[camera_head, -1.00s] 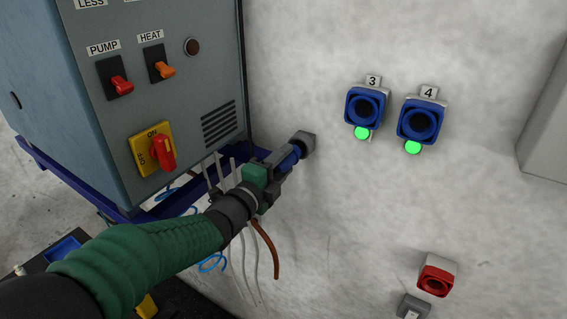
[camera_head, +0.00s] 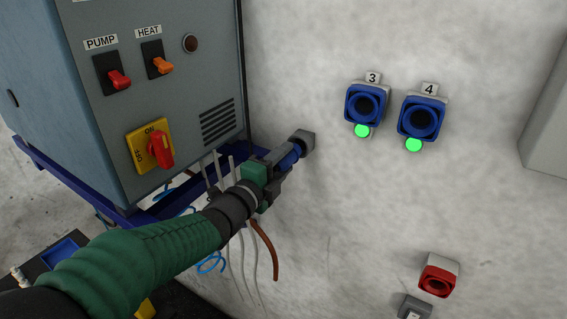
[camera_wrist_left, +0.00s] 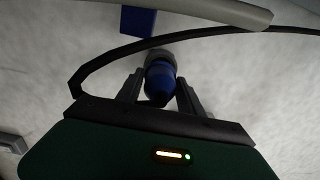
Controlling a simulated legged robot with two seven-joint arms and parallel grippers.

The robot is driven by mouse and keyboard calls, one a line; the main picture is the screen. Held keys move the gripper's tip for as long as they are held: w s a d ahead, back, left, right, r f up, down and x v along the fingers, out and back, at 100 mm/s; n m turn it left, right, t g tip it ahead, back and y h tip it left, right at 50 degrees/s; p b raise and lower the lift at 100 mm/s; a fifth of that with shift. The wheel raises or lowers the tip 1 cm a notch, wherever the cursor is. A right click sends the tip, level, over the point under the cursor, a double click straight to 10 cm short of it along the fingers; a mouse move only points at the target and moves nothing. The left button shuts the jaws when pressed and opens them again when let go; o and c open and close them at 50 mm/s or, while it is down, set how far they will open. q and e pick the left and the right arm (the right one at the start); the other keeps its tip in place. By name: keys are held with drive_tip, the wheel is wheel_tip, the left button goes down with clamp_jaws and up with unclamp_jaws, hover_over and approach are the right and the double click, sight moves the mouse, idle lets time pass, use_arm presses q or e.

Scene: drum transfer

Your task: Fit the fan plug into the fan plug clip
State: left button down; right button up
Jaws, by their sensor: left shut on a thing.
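The fan plug (camera_head: 293,154) is blue and sits between the fingers of my left gripper (camera_head: 285,162). The gripper is shut on it. A grey piece (camera_head: 305,139), which looks like the fan plug clip, is on the wall just beyond the plug's far end. The plug's end meets or overlaps the grey piece; I cannot tell how far it is inside. In the left wrist view the blue plug (camera_wrist_left: 160,84) shows between the two dark fingers, with a grey rounded part at its far end. My right gripper is not in view.
A grey control cabinet (camera_head: 180,60) on a blue frame stands left of the gripper. Blue sockets 3 (camera_head: 351,105) and 4 (camera_head: 406,121) and a red socket (camera_head: 438,281) are on the wall. Thin cables hang below the gripper. A dark cable (camera_wrist_left: 110,55) arcs over the wrist view.

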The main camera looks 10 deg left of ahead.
sight(291, 154)
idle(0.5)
use_arm(q)
drive_tip(key=shift+b, duration=0.35)
drive_tip(key=shift+b+x, duration=0.65)
drive_tip(key=shift+x, duration=1)
drive_tip(key=shift+w, duration=0.1)
idle(0.4)
